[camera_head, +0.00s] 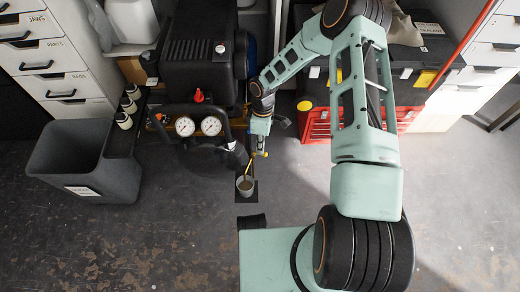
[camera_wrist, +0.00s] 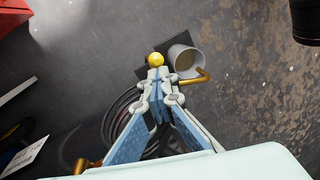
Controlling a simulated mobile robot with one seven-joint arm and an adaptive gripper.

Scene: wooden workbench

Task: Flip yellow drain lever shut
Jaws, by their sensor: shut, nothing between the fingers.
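A yellow ball (camera_wrist: 156,59), which looks like the lever's knob, shows just beyond my fingertips in the wrist view. The rest of the lever is hidden behind the fingers. In the head view, a small yellow part (camera_head: 265,154) shows by my gripper (camera_head: 260,148). My gripper (camera_wrist: 156,78) is shut, with its fingertips together and nothing between them. The tips are very close to the ball; I cannot tell whether they touch it. A thin brass drain pipe (camera_head: 250,166) runs down toward a grey cup; its hooked end (camera_wrist: 202,78) also shows in the wrist view.
The cup (camera_head: 245,184) stands on a black mat (camera_head: 246,196) on the floor. The black compressor (camera_head: 195,60) with two gauges (camera_head: 184,126) is left of my gripper. A grey bin (camera_head: 75,160) is farther left, and a red toolbox (camera_head: 316,125) is right. Floor in front is mostly clear.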

